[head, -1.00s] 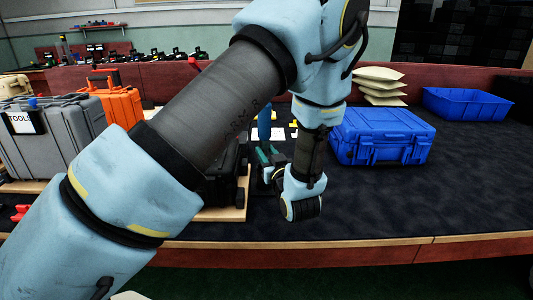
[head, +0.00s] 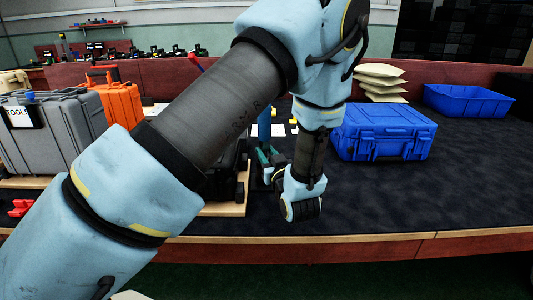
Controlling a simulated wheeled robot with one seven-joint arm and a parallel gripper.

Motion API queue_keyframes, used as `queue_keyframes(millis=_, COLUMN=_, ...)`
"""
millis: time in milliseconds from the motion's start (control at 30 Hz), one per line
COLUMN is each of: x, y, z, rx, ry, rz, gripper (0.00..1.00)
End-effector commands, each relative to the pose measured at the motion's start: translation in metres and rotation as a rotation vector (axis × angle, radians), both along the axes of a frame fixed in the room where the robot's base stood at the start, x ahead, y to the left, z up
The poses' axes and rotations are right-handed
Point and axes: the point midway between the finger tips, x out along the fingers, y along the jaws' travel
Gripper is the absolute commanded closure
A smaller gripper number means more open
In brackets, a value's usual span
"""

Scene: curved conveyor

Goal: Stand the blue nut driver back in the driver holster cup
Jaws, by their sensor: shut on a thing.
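The blue nut driver (head: 264,126) shows as an upright blue handle just left of my wrist, with white paper behind it. My gripper (head: 267,158), teal and dark, is below the handle and is shut on the driver. Its fingertips are small and partly hidden by my wrist, and the driver's lower end cannot be made out. I cannot make out the driver holster cup; my arm covers much of the middle left. A red-tipped handle (head: 195,63) sticks up behind my forearm; what holds it is hidden.
A closed blue case (head: 382,132) stands right of my wrist. Behind it are stacked cream bags (head: 380,83) and an empty blue bin (head: 468,102). A grey TOOLS case (head: 55,132) and an orange case (head: 121,106) stand at left. The dark surface at front right is clear.

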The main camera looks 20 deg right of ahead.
Motion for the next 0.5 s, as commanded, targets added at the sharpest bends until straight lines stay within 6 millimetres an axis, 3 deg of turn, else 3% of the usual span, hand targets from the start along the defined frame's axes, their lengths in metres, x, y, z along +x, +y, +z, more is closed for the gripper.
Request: queue_keyframes(millis=500, x=0.0, y=0.0, z=-0.012, rx=-0.001, ry=-0.002, rz=0.0, gripper=1.0)
